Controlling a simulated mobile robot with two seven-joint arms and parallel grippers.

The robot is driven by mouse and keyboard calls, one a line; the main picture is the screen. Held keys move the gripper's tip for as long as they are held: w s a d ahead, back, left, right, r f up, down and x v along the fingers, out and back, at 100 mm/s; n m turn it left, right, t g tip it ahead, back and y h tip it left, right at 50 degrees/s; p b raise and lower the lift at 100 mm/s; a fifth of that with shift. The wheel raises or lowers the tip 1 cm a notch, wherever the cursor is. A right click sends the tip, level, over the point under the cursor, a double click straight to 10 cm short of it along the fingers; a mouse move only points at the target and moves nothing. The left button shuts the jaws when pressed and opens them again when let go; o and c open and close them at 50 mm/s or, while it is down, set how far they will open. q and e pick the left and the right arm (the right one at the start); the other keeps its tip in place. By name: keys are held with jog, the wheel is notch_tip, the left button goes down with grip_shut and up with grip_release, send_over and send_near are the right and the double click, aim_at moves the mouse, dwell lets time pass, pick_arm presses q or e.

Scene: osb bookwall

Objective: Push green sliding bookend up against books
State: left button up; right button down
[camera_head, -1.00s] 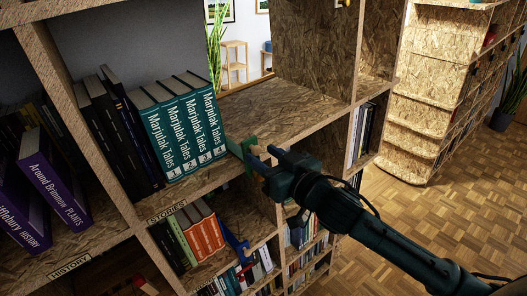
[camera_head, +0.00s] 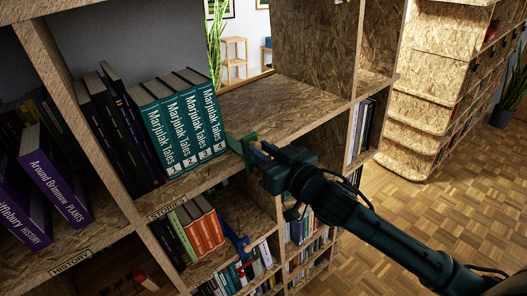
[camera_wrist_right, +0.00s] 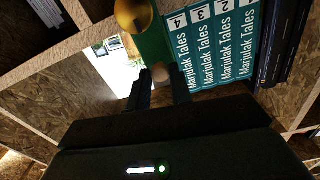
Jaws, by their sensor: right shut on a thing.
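The green bookend (camera_head: 249,143) stands on the upper shelf, right of the teal Marjulak Tales books (camera_head: 183,122). In the right wrist view the green bookend (camera_wrist_right: 153,46) is beside book 4 (camera_wrist_right: 181,58); I cannot tell whether they touch. My right gripper (camera_head: 262,152) is at the bookend's outer side. In the right wrist view its fingers (camera_wrist_right: 158,84) are shut on the bookend's round wooden knob (camera_wrist_right: 160,73). The gripper hides part of the bookend in the head view. My left gripper is not in view.
Dark books (camera_head: 117,125) lean left of the teal books. A blue bookend (camera_head: 236,243) stands beside orange books (camera_head: 203,227) on the shelf below. The shelf board (camera_head: 275,107) behind and right of the green bookend is bare. An upright panel (camera_head: 313,55) rises further right.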

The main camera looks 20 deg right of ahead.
jog(key=shift+s+a+p, duration=0.15)
jog(key=shift+a+p, duration=0.2)
jog(key=c, duration=1.3)
grip_release()
jog(key=b+v, duration=0.2)
jog(key=v, duration=1.1)
jog(key=shift+b, duration=0.3)
